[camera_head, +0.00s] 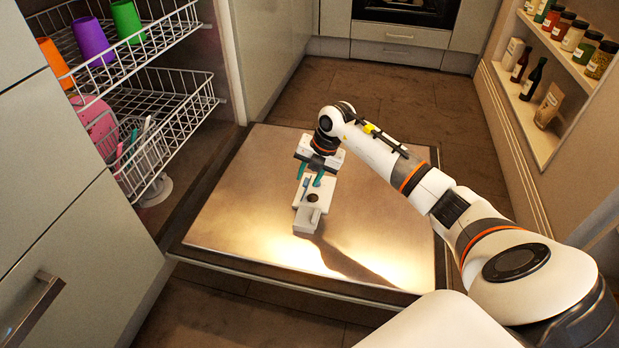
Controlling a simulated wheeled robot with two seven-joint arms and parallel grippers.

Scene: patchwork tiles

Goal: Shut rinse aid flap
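The dishwasher door (240,215) lies open and flat. A pale dispenser unit (327,188) with a dark round spot sits near its middle. A light, block-like part at the unit's near end looks like the rinse aid flap (307,219) and seems to stand up from the door; its exact angle is hard to tell. My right gripper (310,182) points down over the far part of the unit. Its teal fingers are apart with no object seen held between them. Whether they touch the unit is unclear. My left gripper is out of view.
The upper rack (155,38) holds orange, purple and green cups. The lower rack (185,122) holds pink dishware and a cutlery basket. A drawer front with a handle (32,308) is at left. Shelves with jars and bottles (532,78) stand at right. The door around the unit is clear.

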